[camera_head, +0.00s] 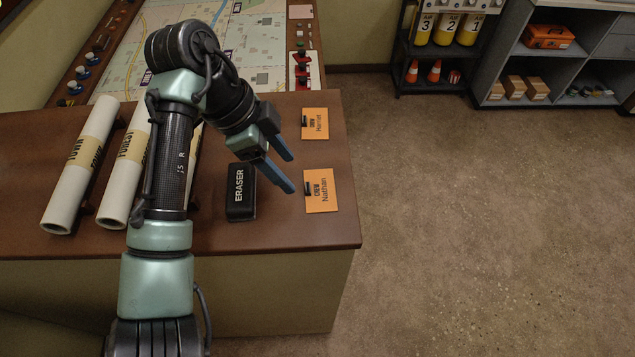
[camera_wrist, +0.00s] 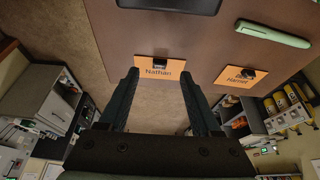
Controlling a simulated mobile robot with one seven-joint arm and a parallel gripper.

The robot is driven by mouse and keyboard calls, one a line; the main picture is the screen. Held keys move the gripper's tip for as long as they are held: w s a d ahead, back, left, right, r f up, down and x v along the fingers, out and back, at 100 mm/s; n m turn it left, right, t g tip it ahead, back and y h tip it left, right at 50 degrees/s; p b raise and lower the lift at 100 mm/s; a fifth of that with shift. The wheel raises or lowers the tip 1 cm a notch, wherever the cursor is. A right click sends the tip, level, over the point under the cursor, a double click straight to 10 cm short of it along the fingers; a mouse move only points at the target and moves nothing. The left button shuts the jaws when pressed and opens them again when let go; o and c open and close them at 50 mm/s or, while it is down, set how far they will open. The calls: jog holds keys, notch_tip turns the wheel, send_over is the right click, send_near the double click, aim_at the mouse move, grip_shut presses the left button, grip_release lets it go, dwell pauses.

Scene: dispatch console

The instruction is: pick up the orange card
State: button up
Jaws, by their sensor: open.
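Two orange cards lie on the brown desk (camera_head: 285,225). The nearer card (camera_head: 321,196) reads "CREW Nathan" and has a black clip on its left side; it also shows in the wrist view (camera_wrist: 150,72). The farther card (camera_head: 317,128) reads "Harriet" or similar and also has a black clip; it is at the right in the wrist view (camera_wrist: 240,82). My gripper (camera_head: 289,173) is open and empty, above the desk just left of the cards. In the wrist view its two fingers (camera_wrist: 160,78) point toward the Nathan card, which shows between and beyond the tips.
A black eraser (camera_head: 240,192) lies left of the Nathan card. Rolled paper tubes (camera_head: 80,165) lie at the left. A map board (camera_head: 125,50) with small pieces is behind. Shelves (camera_head: 445,45) stand at the back right. The floor right of the desk is clear.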

aim_at(305, 187)
jog(key=shift+s+d+f, duration=0.2)
jog(key=shift+f, duration=0.05)
jog(key=p+x, duration=0.2)
jog(key=x, duration=0.1)
jog(key=p+x, duration=0.1)
jog(key=shift+w+d, duration=0.25)
jog(key=shift+w, duration=0.05)
jog(key=shift+d+f, duration=0.1)
jog(key=shift+f, duration=0.25)
grip_shut()
